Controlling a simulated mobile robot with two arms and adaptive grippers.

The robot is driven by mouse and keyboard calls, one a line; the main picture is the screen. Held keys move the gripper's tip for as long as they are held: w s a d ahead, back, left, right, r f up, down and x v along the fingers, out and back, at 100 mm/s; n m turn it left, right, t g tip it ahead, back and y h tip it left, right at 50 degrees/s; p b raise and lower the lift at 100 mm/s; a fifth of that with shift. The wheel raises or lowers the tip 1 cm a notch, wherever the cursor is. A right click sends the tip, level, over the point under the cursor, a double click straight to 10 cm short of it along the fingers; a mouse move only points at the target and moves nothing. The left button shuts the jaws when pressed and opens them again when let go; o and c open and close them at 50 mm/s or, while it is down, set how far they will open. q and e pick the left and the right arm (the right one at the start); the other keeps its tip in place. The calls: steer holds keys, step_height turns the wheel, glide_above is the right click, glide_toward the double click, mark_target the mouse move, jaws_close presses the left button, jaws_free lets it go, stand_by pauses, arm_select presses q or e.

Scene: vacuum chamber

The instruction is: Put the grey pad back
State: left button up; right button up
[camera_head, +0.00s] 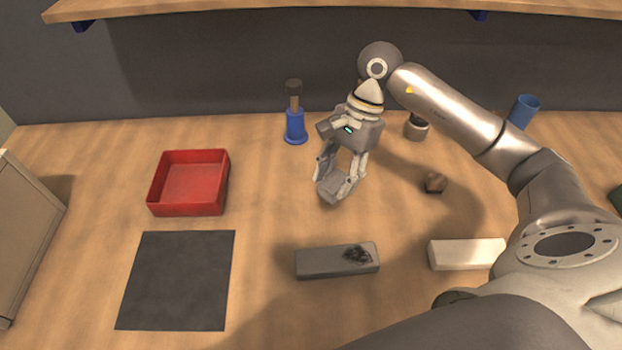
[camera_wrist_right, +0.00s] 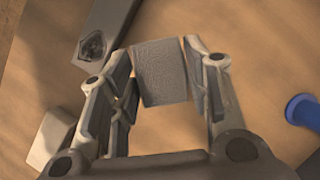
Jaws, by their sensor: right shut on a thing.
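The grey pad (camera_head: 330,183) is between the fingers of my right gripper (camera_head: 340,182), held over the middle of the table. In the right wrist view the grey pad (camera_wrist_right: 160,73) shows as a textured, roughly square face between the two fingers of the right gripper (camera_wrist_right: 160,85). The gripper is shut on it. Its height above the table is hard to judge. My left gripper is not in view.
A grey block (camera_head: 325,262) with a dark patch lies in front; a white block (camera_head: 462,253) is right of it. A red tray (camera_head: 190,209) and dark mat (camera_head: 178,282) are left. A blue holder (camera_head: 295,127), brown lump (camera_head: 434,182) and blue cup (camera_head: 523,110) stand around.

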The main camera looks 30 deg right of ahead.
steer(key=w+f, duration=0.2)
steer(key=w+f+p, duration=0.1)
steer(key=w+f, duration=0.1)
steer(key=w, duration=0.1)
steer(key=w+a+f, duration=0.1)
steer(key=w+f, duration=0.1)
steer(key=f, duration=0.1)
steer(key=shift+w+a+p, duration=0.1)
steer(key=shift+w+p, duration=0.1)
steer(key=shift+p, duration=0.2)
step_height(320, 180, down, 2)
steer(key=shift+f+p, duration=0.1)
steer(key=shift+p, duration=0.6)
steer(key=shift+f, duration=0.5)
steer(key=shift+f+b, duration=0.2)
steer(key=shift+b, duration=0.1)
steer(key=o, duration=1)
steer(key=shift+c, duration=0.2)
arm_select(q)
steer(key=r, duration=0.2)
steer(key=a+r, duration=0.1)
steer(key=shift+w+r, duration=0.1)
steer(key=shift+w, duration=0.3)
arm_select(e)
steer(key=shift+r, duration=0.1)
